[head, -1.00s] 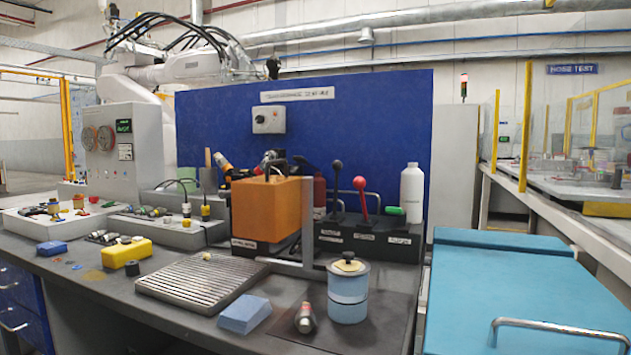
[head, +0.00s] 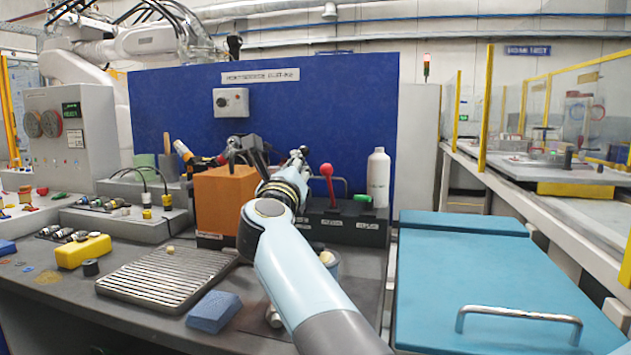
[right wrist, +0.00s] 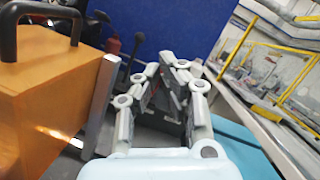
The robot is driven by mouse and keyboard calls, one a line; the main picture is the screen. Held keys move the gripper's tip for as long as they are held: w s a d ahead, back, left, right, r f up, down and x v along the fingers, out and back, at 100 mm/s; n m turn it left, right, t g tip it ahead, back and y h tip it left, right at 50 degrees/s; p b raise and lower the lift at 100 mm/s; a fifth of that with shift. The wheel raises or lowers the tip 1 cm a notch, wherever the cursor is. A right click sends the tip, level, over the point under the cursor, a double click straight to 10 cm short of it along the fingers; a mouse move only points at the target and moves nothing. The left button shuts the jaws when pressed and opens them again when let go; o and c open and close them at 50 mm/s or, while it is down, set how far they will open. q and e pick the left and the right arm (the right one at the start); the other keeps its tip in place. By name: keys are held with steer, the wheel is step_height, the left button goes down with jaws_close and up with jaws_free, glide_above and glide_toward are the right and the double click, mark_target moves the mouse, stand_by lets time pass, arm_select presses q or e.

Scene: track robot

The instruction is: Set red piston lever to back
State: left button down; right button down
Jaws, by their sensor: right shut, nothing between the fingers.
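The red piston lever (head: 328,173) has a round red knob on a red stem. It stands on the dark lever block (head: 345,228) and leans slightly left in the head view. My right gripper (head: 302,153) is shut and empty. In the head view it appears just left of the red knob; I cannot tell whether they touch. Its linked fingers also show in the right wrist view (right wrist: 181,66), where they hide most of the lever block and the red lever. A black lever (right wrist: 133,52) shows left of the fingers there. My left gripper is not in view.
The orange box (head: 224,203) with a dark handle stands close left of my right gripper, beside a grey upright post (right wrist: 101,95). A white bottle (head: 378,178) stands right of the red lever. The blue panel (head: 360,110) rises behind. The teal lid (head: 480,265) is clear.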

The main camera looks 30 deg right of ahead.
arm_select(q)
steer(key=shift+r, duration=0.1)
arm_select(e)
steer(key=f+m+g, duration=0.1)
steer(key=m+g, duration=0.2)
steer(key=w+f+m+g, duration=0.1)
steer(key=m+g, duration=0.1)
steer(key=m, duration=0.1)
steer(key=f+m+g+y, duration=0.1)
steer(key=f+m+g, duration=0.1)
steer(key=m+g, duration=0.1)
steer(key=shift+w+a+f+m+g, duration=0.1)
steer(key=shift+w+a+m+g, duration=0.05)
steer(key=shift+w+m+g, duration=0.2)
